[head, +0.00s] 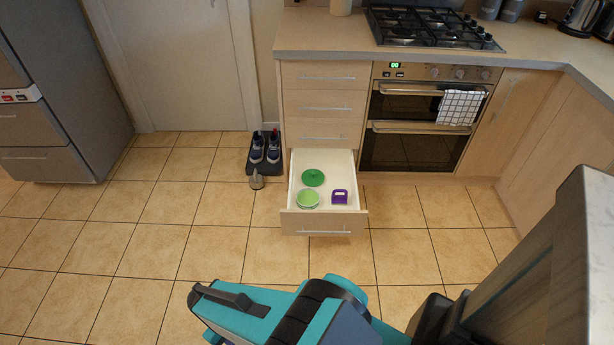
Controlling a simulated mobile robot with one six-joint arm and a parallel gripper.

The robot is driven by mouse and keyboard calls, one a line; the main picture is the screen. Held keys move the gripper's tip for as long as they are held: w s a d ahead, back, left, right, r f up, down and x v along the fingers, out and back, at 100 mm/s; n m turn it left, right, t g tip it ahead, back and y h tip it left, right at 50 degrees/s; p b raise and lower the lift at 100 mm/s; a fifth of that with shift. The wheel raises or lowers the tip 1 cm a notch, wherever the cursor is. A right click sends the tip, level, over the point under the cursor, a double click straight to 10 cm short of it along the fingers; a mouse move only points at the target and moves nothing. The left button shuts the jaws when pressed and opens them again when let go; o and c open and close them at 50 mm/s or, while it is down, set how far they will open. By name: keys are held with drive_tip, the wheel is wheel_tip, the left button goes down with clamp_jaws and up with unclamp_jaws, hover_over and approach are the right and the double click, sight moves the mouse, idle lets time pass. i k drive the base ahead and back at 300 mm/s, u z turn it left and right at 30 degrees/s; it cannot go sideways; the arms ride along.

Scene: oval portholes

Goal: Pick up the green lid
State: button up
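The green lid (313,177) is a round, dark green disc with a small raised middle. It lies flat inside the open bottom drawer (317,227), toward the back of it. A lighter green round container (307,198) with a pale rim sits in front of the lid, near the drawer's front left. A purple item (341,196) lies to the right of that container. My arm, teal and black, shows at the bottom of the head view, well in front of the drawer. I cannot make out my gripper's fingers.
A pair of dark shoes (265,147) on a mat stands left of the drawer, with a small metallic object (257,180) before them. An oven (420,130) and counter stand behind. Tiled floor (200,240) is clear between me and the drawer. A dark grey surface (560,260) fills the right foreground.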

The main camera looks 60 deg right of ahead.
sight(312, 178)
drive_tip(key=z, duration=0.3)
drive_tip(key=i, duration=1.3)
drive_tip(key=z, duration=0.45)
